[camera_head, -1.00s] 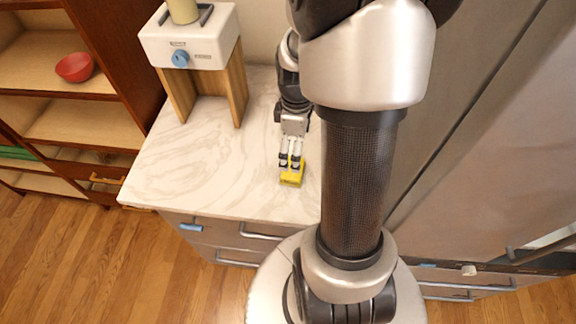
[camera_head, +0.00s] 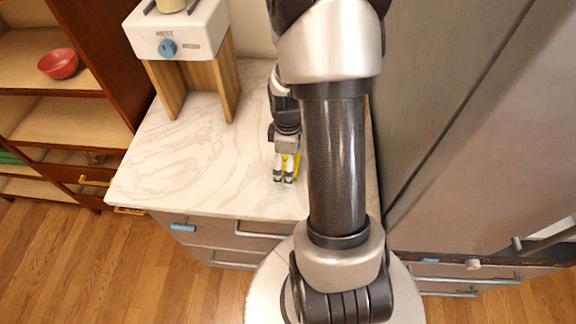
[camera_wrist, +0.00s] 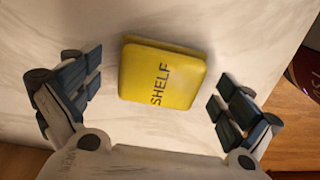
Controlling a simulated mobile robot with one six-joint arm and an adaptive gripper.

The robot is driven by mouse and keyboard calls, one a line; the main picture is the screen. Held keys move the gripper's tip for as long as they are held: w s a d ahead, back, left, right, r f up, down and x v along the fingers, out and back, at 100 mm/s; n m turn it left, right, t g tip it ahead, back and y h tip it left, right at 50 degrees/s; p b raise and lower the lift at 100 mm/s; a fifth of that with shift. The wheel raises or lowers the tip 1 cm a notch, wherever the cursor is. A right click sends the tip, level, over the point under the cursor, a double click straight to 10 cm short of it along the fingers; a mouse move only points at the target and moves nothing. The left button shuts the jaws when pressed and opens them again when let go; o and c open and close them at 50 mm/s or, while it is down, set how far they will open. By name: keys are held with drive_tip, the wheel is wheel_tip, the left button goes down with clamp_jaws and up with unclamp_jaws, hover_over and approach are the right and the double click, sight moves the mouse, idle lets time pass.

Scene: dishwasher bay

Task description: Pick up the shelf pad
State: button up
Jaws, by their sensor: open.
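The shelf pad (camera_wrist: 162,75) is a yellow rounded block with "SHELF" printed on it in dark letters. In the wrist view it lies on the white marbled counter, between my open fingers and a little beyond their tips. My gripper (camera_wrist: 158,98) is open, with dark blue finger pads on either side, and no contact with the pad shows. In the head view my gripper (camera_head: 284,178) points down over the counter, and the yellow pad (camera_head: 296,165) is mostly hidden behind it.
The marbled counter (camera_head: 160,165) is clear to the left. A white device (camera_head: 180,35) with a blue knob stands on wooden legs at the back left. A tall grey cabinet (camera_head: 470,130) closes off the right. A shelf unit with a red bowl (camera_head: 58,64) stands far left.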

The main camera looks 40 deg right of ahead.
drive_tip(key=shift+c, duration=0.5)
drive_tip(key=shift+s, duration=0.1)
drive_tip(key=c, duration=1.2)
